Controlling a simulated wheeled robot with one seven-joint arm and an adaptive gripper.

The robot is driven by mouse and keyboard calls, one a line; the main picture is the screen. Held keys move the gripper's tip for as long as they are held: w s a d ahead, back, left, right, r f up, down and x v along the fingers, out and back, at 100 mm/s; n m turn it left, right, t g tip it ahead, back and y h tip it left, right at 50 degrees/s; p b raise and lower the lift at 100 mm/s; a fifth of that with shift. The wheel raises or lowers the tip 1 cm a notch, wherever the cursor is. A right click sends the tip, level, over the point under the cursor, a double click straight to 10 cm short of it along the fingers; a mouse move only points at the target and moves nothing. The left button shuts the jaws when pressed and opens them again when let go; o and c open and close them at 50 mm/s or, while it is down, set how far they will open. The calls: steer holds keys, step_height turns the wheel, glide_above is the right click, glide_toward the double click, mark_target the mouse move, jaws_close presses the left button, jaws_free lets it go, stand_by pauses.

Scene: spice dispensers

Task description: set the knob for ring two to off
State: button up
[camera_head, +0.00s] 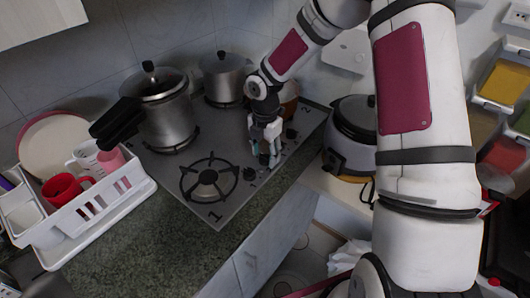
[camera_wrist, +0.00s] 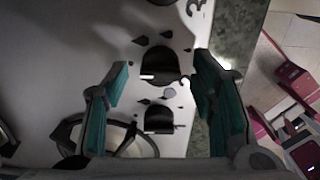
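The steel gas hob (camera_head: 215,140) has several burners and dark knobs along its right side. My gripper (camera_head: 266,158) is low over that side, pointing down, with its teal-padded fingers apart. In the wrist view, my gripper (camera_wrist: 162,100) is open and empty. An upper dark knob (camera_wrist: 158,63) and a lower dark knob (camera_wrist: 159,119) show between its fingers. In the head view, one dark knob (camera_head: 249,173) is left of my fingers and another (camera_head: 291,133) is to their right. I cannot tell which knob belongs to ring two.
A tall pressure cooker (camera_head: 165,115) and a steel pot (camera_head: 224,80) stand on the hob's back burners. The front burner (camera_head: 208,181) is bare. A white dish rack (camera_head: 95,215) stands left, a rice cooker (camera_head: 352,130) right. The front counter (camera_head: 150,250) is clear.

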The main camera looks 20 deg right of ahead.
mark_target(266, 156)
steer(key=shift+r, duration=0.1)
step_height(266, 156, up, 12)
stand_by(0.6)
stand_by(0.4)
steer(key=s+r+m+t+h, duration=0.2)
steer(key=s+r+m, duration=1)
steer(key=s+r, duration=0.15)
steer(key=s+r+m+t+y, duration=0.2)
steer(key=s+r+m, duration=0.4)
steer(key=s+m, duration=0.7)
steer(key=shift+s+t, duration=0.2)
steer(key=shift+t, duration=0.6)
